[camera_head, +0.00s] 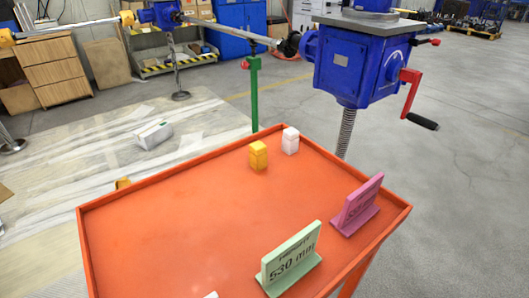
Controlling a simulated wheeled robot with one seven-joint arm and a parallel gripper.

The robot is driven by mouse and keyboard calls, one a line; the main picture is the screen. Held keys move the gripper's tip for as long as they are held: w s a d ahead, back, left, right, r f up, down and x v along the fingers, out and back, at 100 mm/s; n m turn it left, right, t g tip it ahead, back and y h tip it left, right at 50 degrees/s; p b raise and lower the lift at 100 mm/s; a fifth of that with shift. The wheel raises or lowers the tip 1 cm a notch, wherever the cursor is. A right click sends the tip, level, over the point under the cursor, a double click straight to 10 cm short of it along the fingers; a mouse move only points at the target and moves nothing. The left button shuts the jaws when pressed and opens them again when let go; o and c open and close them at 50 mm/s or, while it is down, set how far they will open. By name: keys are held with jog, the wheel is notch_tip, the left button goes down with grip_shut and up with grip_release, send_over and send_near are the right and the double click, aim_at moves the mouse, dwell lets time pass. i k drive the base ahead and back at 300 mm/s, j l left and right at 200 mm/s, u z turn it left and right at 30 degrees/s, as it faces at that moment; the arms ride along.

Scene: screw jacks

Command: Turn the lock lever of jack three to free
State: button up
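A large blue screw jack (345,68) stands beyond the orange table at the upper right, with a grey plate (369,22) on top and a threaded screw (346,132) below. A red crank (408,92) with a black grip hangs on its right side. A short red lever (428,42) with a dark base sticks out above the crank. A second, smaller blue jack-like body (160,13) is at the upper left. I cannot read which one is jack three, nor tell the lever's lock state. My gripper is not in view.
The orange tray table (165,225) holds a yellow block (258,155), a white block (290,140), a green sign (290,258) reading 530 mm and a pink sign (357,205). A green post (254,95) stands behind it. The grey floor at right is clear.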

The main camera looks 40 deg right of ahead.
aim_at(428, 43)
jog(key=z, duration=1.45)
